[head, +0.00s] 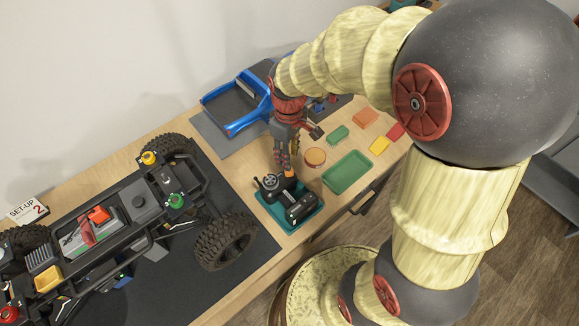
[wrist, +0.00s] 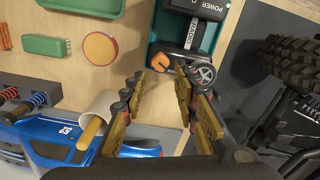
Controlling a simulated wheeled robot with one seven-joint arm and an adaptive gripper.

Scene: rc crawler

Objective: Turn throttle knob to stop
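A black handheld controller (head: 300,206) with a silver-spoked wheel sits in a teal tray (head: 289,229) on the bench. It also shows in the wrist view (wrist: 190,36), with the label POWER. An orange part (wrist: 162,62), apparently the throttle knob, is at the controller's near end beside the wheel (wrist: 205,74). It also shows in the head view (head: 290,173). My gripper (head: 284,164) points down just above it. In the wrist view my gripper (wrist: 158,74) is open, with the orange part just beyond the gap between its fingertips. I cannot tell whether they touch.
The crawler (head: 105,225) with big tyres stands on a dark mat at left. A blue car body (wrist: 60,135) lies behind my gripper. An orange round tub (head: 315,157), green tray (head: 347,173) and small coloured boxes (head: 379,145) lie to the right.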

